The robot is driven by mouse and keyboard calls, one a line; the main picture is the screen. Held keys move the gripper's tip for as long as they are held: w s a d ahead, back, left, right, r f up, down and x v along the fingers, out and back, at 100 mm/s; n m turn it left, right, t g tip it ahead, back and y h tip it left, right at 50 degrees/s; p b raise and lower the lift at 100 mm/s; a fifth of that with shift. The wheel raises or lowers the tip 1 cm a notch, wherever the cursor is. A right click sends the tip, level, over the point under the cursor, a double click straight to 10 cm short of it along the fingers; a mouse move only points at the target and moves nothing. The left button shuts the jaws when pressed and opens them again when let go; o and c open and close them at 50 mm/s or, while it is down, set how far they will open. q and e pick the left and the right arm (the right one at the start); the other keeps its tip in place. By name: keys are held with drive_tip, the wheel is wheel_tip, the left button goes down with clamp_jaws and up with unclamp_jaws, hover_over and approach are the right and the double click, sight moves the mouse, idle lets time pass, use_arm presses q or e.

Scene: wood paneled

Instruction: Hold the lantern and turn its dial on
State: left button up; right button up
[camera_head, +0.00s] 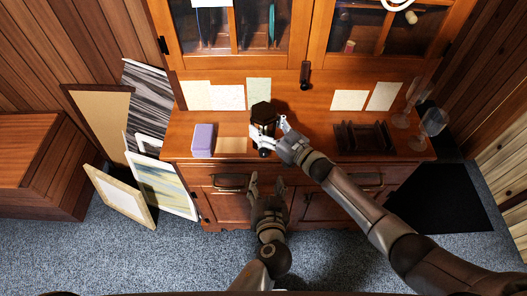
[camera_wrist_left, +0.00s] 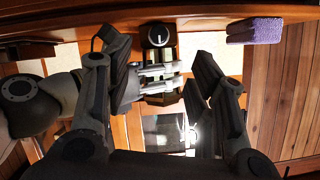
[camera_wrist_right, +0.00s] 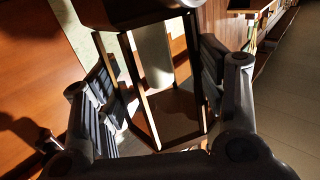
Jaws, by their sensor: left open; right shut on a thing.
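The dark lantern (camera_head: 263,111) has a hexagonal top and is upright near the cabinet's front edge. I cannot tell whether its base touches the top. My right gripper (camera_head: 281,128) is shut on the lantern's framed body; the right wrist view shows the lantern (camera_wrist_right: 153,110) between its fingers. In the left wrist view, a round black dial (camera_wrist_left: 159,36) with a white mark is on the lantern's base. My left gripper (camera_head: 267,184) is open and empty, below and in front of the lantern. Its fingers (camera_wrist_left: 155,55) are apart, on either side of the dial in that view.
Drawer handles (camera_head: 230,182) project from the front. Framed pictures (camera_head: 164,184) lean at the left. Carpet in front is clear.

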sight(263, 157)
use_arm(q)
drive_tip(key=shift+c, duration=0.4)
drive_tip(key=shift+w, duration=0.15)
drive_tip(key=x, duration=1.1)
drive_tip(key=shift+w+f, duration=0.2)
drive_tip(key=shift+w, duration=0.15)
clamp_jaws()
